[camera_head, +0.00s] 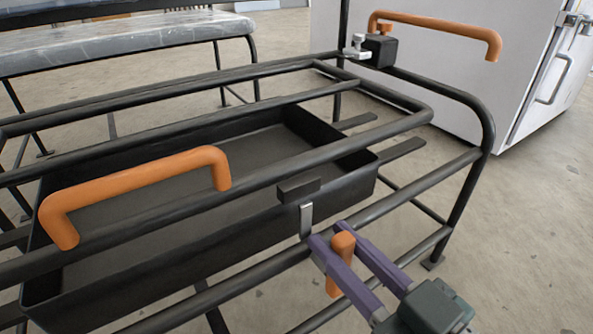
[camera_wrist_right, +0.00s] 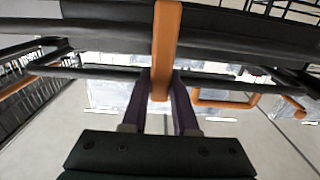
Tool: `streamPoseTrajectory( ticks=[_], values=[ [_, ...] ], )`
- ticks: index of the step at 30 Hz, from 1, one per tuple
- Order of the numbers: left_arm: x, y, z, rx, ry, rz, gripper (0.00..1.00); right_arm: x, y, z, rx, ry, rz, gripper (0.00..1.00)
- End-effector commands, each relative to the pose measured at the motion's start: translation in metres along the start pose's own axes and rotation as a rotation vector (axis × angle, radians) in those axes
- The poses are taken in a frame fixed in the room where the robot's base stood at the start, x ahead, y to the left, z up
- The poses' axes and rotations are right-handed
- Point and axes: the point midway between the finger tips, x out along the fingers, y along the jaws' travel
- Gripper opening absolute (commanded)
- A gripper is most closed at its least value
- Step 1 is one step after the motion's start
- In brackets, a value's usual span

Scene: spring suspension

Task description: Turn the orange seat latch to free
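The orange seat latch (camera_head: 342,245) is a short rounded handle low at the front of the black tube frame. In the wrist view an orange bar (camera_wrist_right: 166,50) runs down between the purple fingers. My right gripper (camera_head: 331,237) has one finger on each side of the latch. No clear gap shows between fingers and latch in either view, so it looks shut on it. The fingers of my right gripper also show in the wrist view (camera_wrist_right: 160,82). A small grey metal plate (camera_head: 306,219) sits just left of the fingertips. My left gripper is not in view.
The frame (camera_head: 448,172) holds a black tray (camera_head: 350,170). An orange handle (camera_head: 135,185) arches over the near left rails, and another (camera_head: 440,28) stands at the back near a black block (camera_head: 380,50). A white cabinet (camera_head: 470,80) stands behind. The floor at right is clear.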

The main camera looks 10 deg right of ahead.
Motion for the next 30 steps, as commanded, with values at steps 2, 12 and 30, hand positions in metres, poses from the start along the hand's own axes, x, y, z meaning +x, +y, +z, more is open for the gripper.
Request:
streamPoseTrajectory(
  ticks=[2, 12, 30],
  values=[
    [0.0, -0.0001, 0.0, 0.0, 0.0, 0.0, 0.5, -0.0002, 0.0, 0.0002, 0.0, 0.0, 0.0, 0.15],
    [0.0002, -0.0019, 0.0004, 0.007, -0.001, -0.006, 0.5, -0.0003, 0.0001, 0.0004, 0.0, -0.001, 0.0, 0.0],
    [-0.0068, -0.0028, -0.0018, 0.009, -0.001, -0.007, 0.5, -0.0004, 0.0088, 0.0005, 0.181, -0.003, -0.001, 0.0]
  ],
)
